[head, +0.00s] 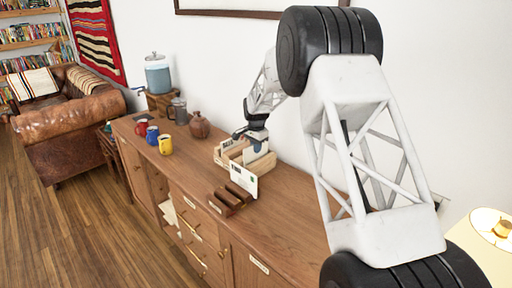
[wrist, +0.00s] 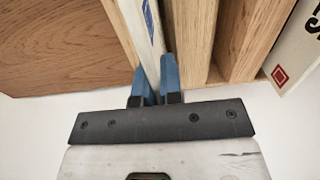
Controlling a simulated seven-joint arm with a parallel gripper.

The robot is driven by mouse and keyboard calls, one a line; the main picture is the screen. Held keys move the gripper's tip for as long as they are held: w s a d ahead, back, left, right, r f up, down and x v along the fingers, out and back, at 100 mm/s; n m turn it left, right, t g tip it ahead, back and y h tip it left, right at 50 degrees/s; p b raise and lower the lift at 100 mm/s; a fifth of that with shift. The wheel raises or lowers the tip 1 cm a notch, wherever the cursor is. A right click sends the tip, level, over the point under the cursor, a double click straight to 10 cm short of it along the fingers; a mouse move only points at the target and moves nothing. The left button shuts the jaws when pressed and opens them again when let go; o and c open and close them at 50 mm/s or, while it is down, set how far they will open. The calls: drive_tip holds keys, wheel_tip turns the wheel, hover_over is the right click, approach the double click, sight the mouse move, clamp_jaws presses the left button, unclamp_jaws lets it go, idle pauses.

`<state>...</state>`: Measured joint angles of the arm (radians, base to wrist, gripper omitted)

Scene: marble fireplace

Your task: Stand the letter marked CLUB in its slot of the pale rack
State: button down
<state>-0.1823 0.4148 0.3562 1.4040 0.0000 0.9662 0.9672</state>
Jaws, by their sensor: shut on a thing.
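The pale rack (head: 228,160) stands on the sideboard, and its pale wooden dividers (wrist: 198,40) fill the middle of the wrist view. My gripper (head: 256,143) is over the rack, pointing down. In the wrist view its blue fingers (wrist: 155,88) are shut on a thin white letter (wrist: 145,40) with a blue mark, seen nearly edge-on between two dividers. Its marking is not readable, so I cannot tell whether it is CLUB. How deep it sits is hidden. Another white letter (head: 243,178) stands upright at the rack's near side; a letter with a red square (wrist: 300,55) shows at the wrist view's right.
A dark brown slotted holder (head: 230,198) lies in front of the rack. The sideboard top (head: 285,215) is clear at right.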

drive_tip(key=shift+f, duration=1.2)
drive_tip(key=c, duration=1.2)
unclamp_jaws()
drive_tip(key=shift+r, duration=0.2)
drive_tip(key=shift+r, duration=4.3)
